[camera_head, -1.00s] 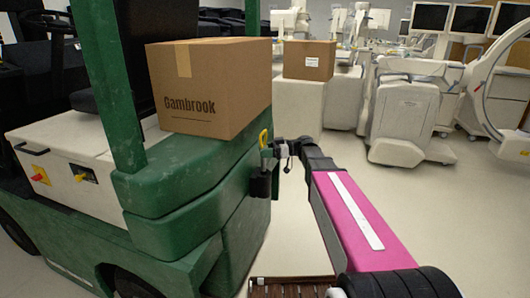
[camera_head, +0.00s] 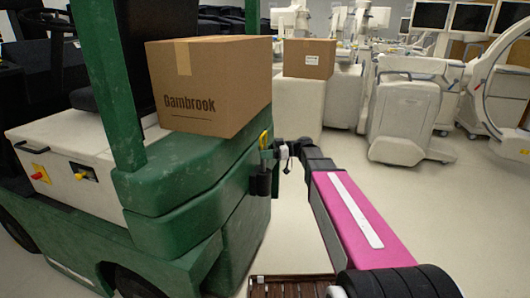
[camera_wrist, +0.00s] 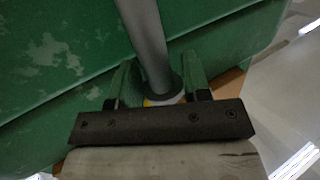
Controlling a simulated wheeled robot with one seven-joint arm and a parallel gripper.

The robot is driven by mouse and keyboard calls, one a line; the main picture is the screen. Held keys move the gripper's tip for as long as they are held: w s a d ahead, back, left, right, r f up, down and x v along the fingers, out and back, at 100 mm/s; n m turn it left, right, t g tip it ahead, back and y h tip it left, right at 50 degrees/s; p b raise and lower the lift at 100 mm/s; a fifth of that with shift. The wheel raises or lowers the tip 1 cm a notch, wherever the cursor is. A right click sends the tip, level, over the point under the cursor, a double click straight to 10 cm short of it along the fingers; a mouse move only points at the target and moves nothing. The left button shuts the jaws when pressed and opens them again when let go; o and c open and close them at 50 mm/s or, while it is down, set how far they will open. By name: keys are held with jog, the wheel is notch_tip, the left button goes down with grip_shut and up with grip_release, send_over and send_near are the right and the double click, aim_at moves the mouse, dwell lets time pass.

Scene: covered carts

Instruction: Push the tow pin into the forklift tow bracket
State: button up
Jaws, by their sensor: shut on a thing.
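The tow pin's yellow handle (camera_head: 263,140) stands beside the green forklift's rear corner in the head view. My gripper (camera_head: 277,151) is shut on the pin near its top. In the wrist view, the pin's grey shaft (camera_wrist: 147,35) runs from a dark collar between my fingers (camera_wrist: 158,92) to the top edge, with a bit of yellow showing behind. A dark part, seemingly the tow bracket (camera_head: 261,184), is on the forklift's side just below the handle. The pin's tip and the bracket's hole are hidden, so I cannot tell how deep the pin sits.
The green forklift (camera_head: 165,235) fills the left. A cardboard box marked Gambrook (camera_head: 215,85) rests on it, close to my gripper. Another box (camera_head: 309,60) stands on a white cart behind. White covered carts (camera_head: 402,120) stand further back. Pale floor to the right is open.

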aim_at(265, 171)
jog(key=shift+f, duration=3.65)
jog(key=o, duration=1.4)
jog(key=shift+c, duration=0.2)
jog(key=shift+f, duration=0.1)
